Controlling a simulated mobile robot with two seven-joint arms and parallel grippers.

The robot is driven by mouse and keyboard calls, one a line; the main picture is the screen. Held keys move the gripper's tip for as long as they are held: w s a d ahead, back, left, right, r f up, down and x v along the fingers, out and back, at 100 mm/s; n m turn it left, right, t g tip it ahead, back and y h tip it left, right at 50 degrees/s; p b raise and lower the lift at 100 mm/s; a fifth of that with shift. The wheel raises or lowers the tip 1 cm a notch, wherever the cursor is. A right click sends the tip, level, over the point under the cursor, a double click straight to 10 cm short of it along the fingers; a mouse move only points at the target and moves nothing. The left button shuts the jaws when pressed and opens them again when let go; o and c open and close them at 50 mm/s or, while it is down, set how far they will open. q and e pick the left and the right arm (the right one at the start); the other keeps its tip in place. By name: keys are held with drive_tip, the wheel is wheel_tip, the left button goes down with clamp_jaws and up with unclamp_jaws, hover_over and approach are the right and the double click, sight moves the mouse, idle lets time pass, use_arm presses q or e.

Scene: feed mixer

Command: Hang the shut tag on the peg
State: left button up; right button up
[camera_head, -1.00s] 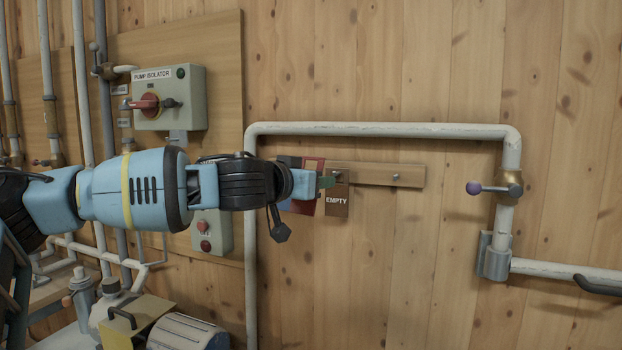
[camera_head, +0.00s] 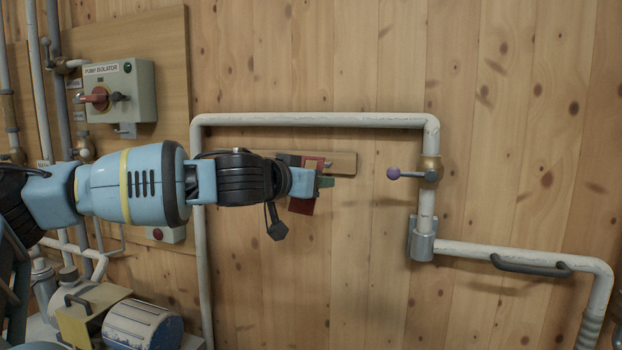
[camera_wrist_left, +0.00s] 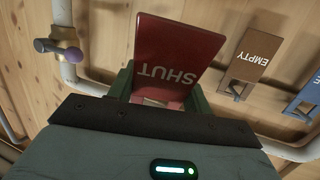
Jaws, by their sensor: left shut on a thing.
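The red shut tag (camera_head: 302,206) is held by my left gripper (camera_head: 318,182) in front of the wooden peg board (camera_head: 344,162). In the left wrist view the shut tag (camera_wrist_left: 178,50) sits between the green fingers of the left gripper (camera_wrist_left: 160,92), its lettering upside down in the picture. A bare peg (camera_head: 328,164) sticks out near the board's right end, just right of the tag's upper part. The tag appears apart from this peg, but the depth gap cannot be told. My right gripper is not in view.
The brown EMPTY tag (camera_wrist_left: 253,56) and a blue tag (camera_wrist_left: 309,97) hang beside the shut tag. A pipe (camera_head: 320,120) runs above the board and down to a purple-knobbed valve (camera_head: 408,174) at right. The pump isolator box (camera_head: 130,88) is upper left.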

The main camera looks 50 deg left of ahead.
use_arm(q)
drive_tip(key=shift+w+d+f, duration=0.1)
drive_tip(key=shift+w+d, duration=0.15)
drive_tip(key=shift+d, duration=0.15)
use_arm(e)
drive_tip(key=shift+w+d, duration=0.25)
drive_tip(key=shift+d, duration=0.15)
use_arm(q)
drive_tip(key=shift+a, duration=0.1)
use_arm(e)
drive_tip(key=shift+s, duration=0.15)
